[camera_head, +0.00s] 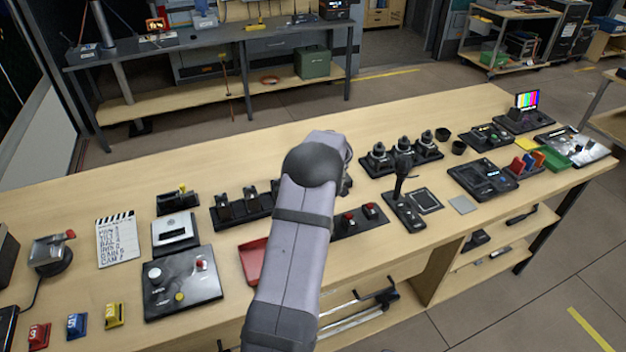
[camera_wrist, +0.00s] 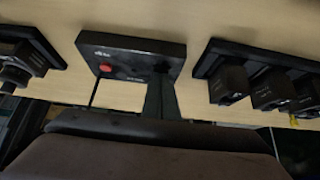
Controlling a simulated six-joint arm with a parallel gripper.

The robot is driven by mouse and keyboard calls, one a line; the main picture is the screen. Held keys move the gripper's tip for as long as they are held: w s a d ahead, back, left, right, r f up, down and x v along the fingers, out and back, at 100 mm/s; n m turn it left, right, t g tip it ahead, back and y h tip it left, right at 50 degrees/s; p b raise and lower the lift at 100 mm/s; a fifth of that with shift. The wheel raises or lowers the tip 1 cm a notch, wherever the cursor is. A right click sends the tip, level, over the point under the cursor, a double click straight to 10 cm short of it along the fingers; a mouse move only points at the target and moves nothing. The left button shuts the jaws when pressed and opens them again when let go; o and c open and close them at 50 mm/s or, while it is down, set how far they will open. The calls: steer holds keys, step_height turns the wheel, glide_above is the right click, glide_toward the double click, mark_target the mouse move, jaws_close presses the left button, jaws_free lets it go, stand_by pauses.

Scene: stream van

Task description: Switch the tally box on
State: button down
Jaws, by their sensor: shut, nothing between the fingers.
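A low dark box with two red-topped controls (camera_head: 373,221) stands mid-bench, just right of my arm, in the head view. What appears to be the same dark box (camera_wrist: 130,51) is in the wrist view, with one red button at its left. Its small lettering is unreadable, so I cannot confirm that it is the tally box, nor tell its switch state. My gripper (camera_wrist: 161,78) is shut and empty, its dark fingers over the right part of that box. They hide what lies there, and I cannot tell whether they touch. My arm hides the gripper in the head view.
A row of black levers (camera_head: 240,207) stands left of my arm. A stick panel (camera_head: 402,212) and three round black units (camera_head: 403,155) stand to the right. A red tray (camera_head: 252,262) lies partly behind my arm. Bare wood is free towards the back of the bench.

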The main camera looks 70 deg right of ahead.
steer(key=shift+f+b, duration=0.35)
steer(key=shift+f, duration=0.05)
steer(key=shift+r+p, duration=0.25)
steer(key=shift+p, duration=0.1)
steer(key=shift+r, duration=0.8)
steer(key=shift+s+a+r+p, duration=0.1)
steer(key=shift+r+p, duration=0.25)
steer(key=shift+r, duration=0.2)
steer(key=r, duration=0.3)
steer(key=shift+s+a+r, duration=0.1)
steer(key=shift+s+a, duration=0.15)
steer(key=shift+s, duration=0.05)
steer(key=s+a+r+b, duration=0.4)
steer(key=s+a+r, duration=0.1)
steer(key=shift+s+a+r, duration=0.2)
steer(key=shift+a+r, duration=0.05)
steer(key=shift+r, duration=0.1)
